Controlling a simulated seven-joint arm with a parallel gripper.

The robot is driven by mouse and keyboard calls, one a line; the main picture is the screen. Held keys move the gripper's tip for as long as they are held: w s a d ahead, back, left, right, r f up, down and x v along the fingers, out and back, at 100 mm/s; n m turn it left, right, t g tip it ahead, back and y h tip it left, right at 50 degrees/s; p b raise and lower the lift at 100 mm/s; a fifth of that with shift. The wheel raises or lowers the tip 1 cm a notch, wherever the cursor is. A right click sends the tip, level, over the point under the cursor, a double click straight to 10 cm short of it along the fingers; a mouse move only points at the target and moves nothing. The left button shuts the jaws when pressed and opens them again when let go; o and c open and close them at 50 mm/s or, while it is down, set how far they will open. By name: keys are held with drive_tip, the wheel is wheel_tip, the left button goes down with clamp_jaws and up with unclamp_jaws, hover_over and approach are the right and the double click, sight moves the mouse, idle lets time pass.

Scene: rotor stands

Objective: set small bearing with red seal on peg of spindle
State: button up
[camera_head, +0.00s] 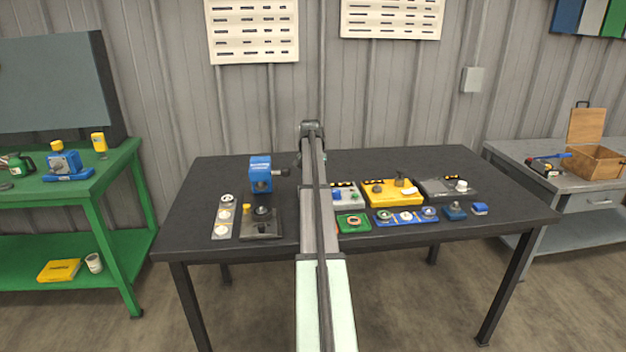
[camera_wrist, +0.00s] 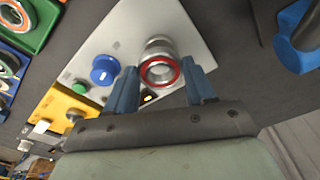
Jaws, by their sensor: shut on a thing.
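My gripper (camera_wrist: 162,78) shows in the wrist view with its two blue fingers around the small bearing (camera_wrist: 176,80), a metal ring with a red seal facing the camera. It is shut on the bearing. Right behind the bearing, in line with it, stands a stepped silver metal post (camera_wrist: 157,44), apparently the spindle, on a pale grey panel (camera_wrist: 130,30). I cannot tell whether the bearing is around the peg or just in front of it. In the head view my arm hides the gripper, bearing and post; part of the grey unit (camera_head: 348,191) shows beside it.
The panel carries a blue knob (camera_wrist: 104,70) and a green button (camera_wrist: 79,87). A yellow unit (camera_head: 392,196), a green tray with a ring (camera_head: 340,229) and a blue tray (camera_head: 405,223) sit nearby. A blue press-like device (camera_head: 260,170) stands left.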

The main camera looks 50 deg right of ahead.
drive_tip(key=shift+f, duration=1.3)
idle(1.5)
drive_tip(key=o, duration=1.5)
drive_tip(key=shift+r, duration=0.1)
wheel_tip(320, 180, up, 8)
idle(1.4)
drive_tip(key=shift+s+d, duration=0.1)
idle(0.3)
